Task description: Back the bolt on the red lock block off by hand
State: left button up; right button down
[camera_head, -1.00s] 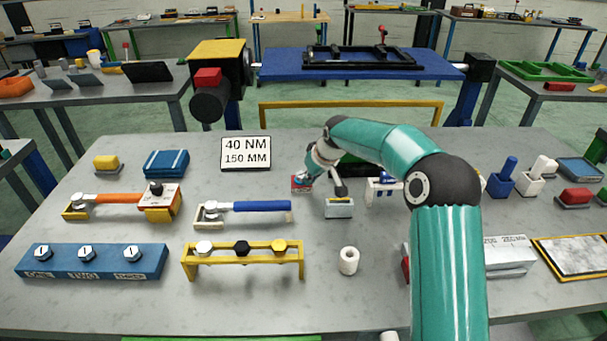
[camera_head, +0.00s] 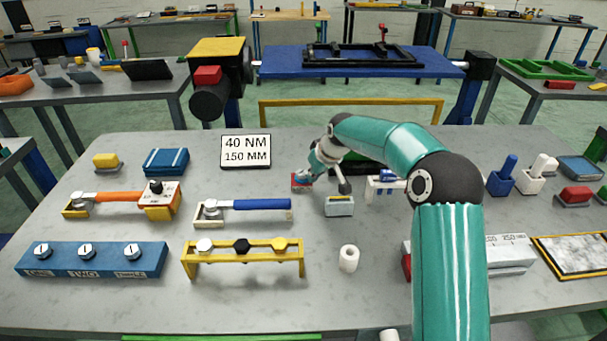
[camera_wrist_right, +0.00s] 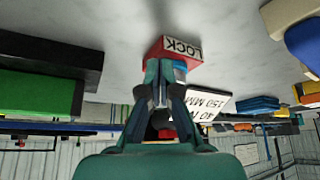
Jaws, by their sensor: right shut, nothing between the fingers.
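The red lock block (camera_wrist_right: 183,47) shows in the right wrist view with a white label reading LOCK. In the head view the red lock block (camera_head: 301,182) is small and partly covered by my right gripper (camera_head: 309,173). In the right wrist view my right gripper (camera_wrist_right: 166,72) has its fingertips right at the block, shut with nothing held between them. I cannot tell if the tips touch the block. The bolt is hidden or too small to make out. My left gripper is in neither view.
A sign reading 40 NM, 150 MM (camera_head: 246,153) stands behind and left of the block. A small grey-blue block (camera_head: 339,207) sits close to its right. A blue-handled wrench (camera_head: 245,206) lies to the left, and a white cylinder (camera_head: 348,259) stands in front.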

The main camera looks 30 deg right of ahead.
jog(key=shift+s, duration=0.15)
notch_tip(320, 180, up, 6)
jog(key=p, duration=0.4)
jog(key=shift+p, duration=0.3)
